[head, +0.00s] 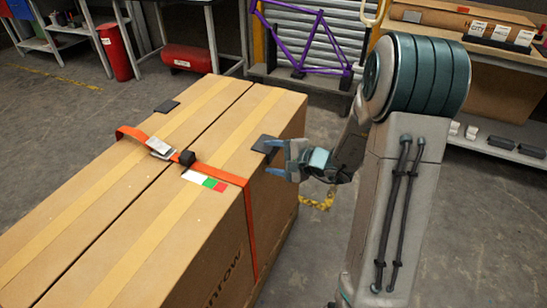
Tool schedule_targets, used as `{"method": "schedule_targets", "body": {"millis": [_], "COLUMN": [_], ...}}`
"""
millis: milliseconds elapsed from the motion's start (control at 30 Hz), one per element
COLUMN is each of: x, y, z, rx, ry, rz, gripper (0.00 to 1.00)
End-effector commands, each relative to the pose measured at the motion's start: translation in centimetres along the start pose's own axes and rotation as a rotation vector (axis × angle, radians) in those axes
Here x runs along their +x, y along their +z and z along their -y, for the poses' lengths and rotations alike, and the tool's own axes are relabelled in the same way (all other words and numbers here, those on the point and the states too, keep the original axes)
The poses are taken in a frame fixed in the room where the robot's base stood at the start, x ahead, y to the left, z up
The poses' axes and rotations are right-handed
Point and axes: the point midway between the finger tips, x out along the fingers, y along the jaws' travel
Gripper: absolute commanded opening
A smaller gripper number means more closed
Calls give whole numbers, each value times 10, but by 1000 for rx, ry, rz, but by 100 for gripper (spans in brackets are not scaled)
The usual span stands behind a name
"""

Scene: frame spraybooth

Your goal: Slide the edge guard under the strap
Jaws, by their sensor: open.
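The orange strap (217,174) runs across the top of a large cardboard box (100,215) and down its right side. My gripper (275,158) is open at that edge, right beside the guard. Whether its fingers touch the guard cannot be told. Another dark flat piece (166,105) lies at the box's far left edge.
A white, green and red label (205,181) lies on the box just in front of the strap. A purple bicycle frame (297,38) stands on a rack behind. Red cylinders (187,58) are at the back left, and a workbench (470,60) is at the back right.

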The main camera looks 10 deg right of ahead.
Motion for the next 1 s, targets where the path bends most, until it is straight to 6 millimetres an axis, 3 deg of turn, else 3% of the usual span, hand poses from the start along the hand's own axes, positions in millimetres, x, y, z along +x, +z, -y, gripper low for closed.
{"method": "schedule_targets", "body": {"millis": [233, 267, 400, 467, 667, 700, 733, 1000], "x": [1, 1, 1, 1, 1, 1, 1, 1], "y": [0, 0, 0, 0, 0, -1, -1, 1], "z": [0, 0, 0, 0, -1, -2, -2, -5], "rx": [0, 0, 0, 0, 2, 2, 2, 3], "ry": [0, 0, 1, 1, 3, 3, 4, 7], "rz": [0, 0, 0, 0, -1, -2, -2, -2], "gripper": [61, 55, 16, 9, 7, 23, 15, 15]}}
